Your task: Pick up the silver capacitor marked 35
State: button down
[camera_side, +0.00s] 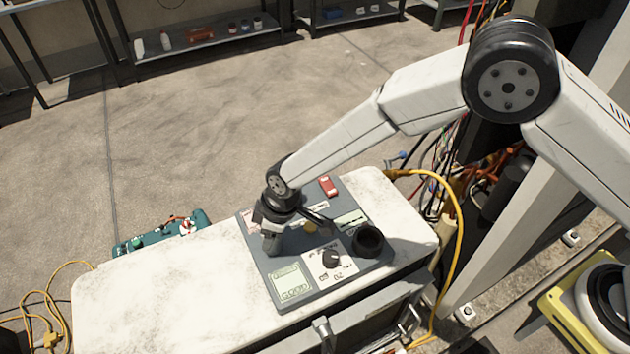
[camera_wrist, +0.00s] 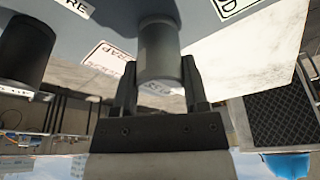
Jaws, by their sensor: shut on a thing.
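My gripper (camera_side: 271,226) points down over the left part of a grey board (camera_side: 262,265). Its two fingers are shut on a silver-grey cylinder, the capacitor (camera_side: 272,244). In the wrist view my gripper (camera_wrist: 157,85) has one finger on each side of the capacitor (camera_wrist: 159,50). No number shows on the side facing the wrist camera, so I cannot read its marking. I cannot tell whether its lower end touches the board.
The white tabletop (camera_side: 160,300) is clear at left. A yellow cable (camera_side: 455,220) hangs at right.

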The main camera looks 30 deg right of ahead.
jog(key=shift+r, duration=0.1)
jog(key=shift+r, duration=0.75)
jog(key=s+d+r, duration=0.7)
jog(key=s+r, duration=0.4)
jog(key=shift+s+d+r, duration=0.2)
jog(key=shift+s+d, duration=0.1)
jog(key=shift+s, duration=0.1)
